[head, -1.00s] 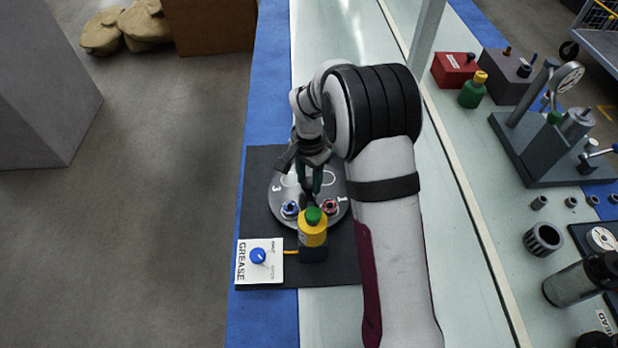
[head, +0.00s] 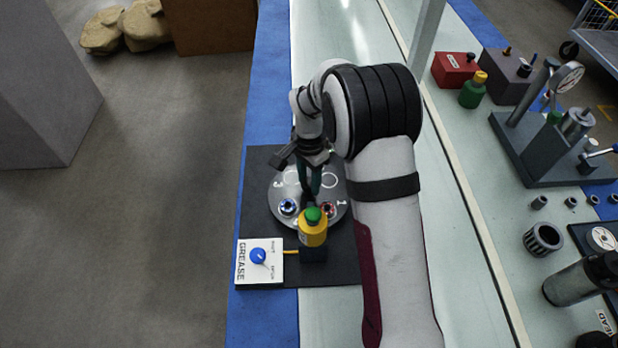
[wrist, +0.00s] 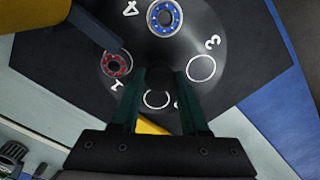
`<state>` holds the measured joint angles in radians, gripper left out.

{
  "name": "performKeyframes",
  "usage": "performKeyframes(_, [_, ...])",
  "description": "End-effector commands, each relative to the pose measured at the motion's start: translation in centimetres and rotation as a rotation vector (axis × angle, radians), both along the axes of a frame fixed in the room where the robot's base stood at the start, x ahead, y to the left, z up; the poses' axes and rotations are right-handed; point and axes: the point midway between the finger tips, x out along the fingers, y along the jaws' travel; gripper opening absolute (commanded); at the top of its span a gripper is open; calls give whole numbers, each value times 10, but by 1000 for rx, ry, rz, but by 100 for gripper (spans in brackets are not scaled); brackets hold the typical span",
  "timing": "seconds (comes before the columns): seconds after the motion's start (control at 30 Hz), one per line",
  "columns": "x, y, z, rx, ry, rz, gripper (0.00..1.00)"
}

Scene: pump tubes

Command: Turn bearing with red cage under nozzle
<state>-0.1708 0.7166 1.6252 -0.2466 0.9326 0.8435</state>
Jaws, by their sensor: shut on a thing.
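A grey turntable (head: 277,216) holds a bearing with a red cage (head: 328,209) at its front right and one with a blue cage (head: 288,207) at its front left. In the wrist view, the red-cage bearing (wrist: 117,64) lies by mark 1 and the blue-cage bearing (wrist: 165,17) by mark 4. The dark nozzle arm (wrist: 95,25) reaches from the upper left, its end close beside the red-cage bearing. My gripper (head: 310,192) points down at the turntable's middle, shut on the central hub (wrist: 160,82), which its fingers partly hide.
A yellow grease bottle (head: 312,232) with a green cap stands at the turntable's front edge. A grease switch box (head: 259,262) with a blue knob sits to its left. Two empty ring marks show on the turntable. A press and several parts stand far right.

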Motion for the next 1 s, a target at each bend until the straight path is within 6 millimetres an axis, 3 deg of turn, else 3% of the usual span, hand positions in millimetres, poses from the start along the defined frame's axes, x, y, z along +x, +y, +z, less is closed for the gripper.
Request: performKeyframes(1.0, [1, 0, 1, 1, -2, -497, 0])
